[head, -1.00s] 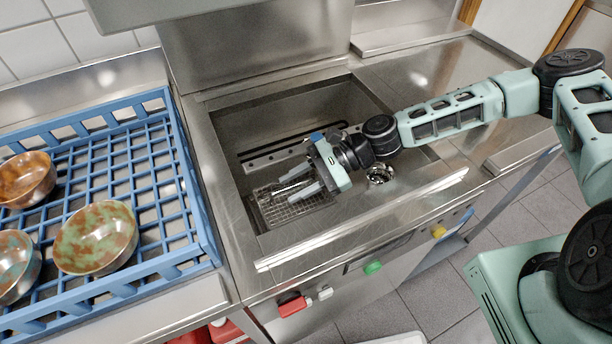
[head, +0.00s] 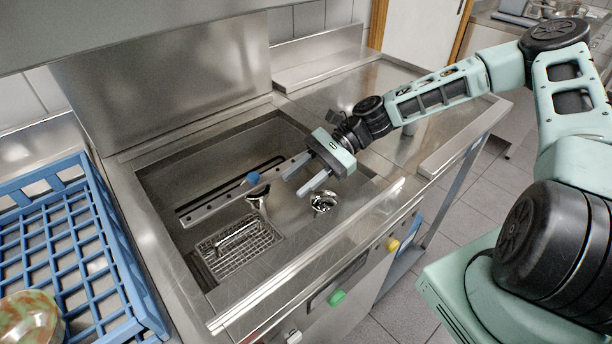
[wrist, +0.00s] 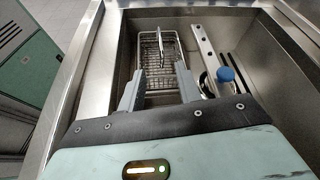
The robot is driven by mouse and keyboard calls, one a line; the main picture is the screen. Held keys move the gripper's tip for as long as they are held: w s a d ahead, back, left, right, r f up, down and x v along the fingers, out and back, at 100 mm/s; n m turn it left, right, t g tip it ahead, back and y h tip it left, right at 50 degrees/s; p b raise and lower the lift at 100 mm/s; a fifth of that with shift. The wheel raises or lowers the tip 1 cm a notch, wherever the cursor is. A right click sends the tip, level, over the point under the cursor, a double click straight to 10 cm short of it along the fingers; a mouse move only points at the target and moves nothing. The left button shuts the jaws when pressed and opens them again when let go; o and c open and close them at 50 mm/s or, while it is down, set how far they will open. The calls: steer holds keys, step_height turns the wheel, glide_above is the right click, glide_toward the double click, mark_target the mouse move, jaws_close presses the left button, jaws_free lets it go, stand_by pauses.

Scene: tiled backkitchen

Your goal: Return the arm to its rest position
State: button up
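My gripper (head: 304,183) is over the right part of the steel basin (head: 150,180) in the head view, pointing left and down. Its two fingers stand apart with nothing between them. In the wrist view my gripper (wrist: 157,90) is also open, and the wire basket (wrist: 160,52) shows beyond the fingertips. My arm reaches in from the right, bent at the elbow, above the counter edge.
The basin holds a wire basket (head: 238,246), a slotted steel bar (head: 215,203), a blue knob (head: 252,178) and a round metal fitting (head: 323,201). A blue rack (head: 75,235) with a mottled bowl (head: 30,318) stands left. The right counter (head: 390,85) is mostly clear.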

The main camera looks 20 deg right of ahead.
steer(key=shift+w+d+r, duration=0.1)
steer(key=shift+d+r, duration=0.15)
steer(key=shift+d, duration=0.35)
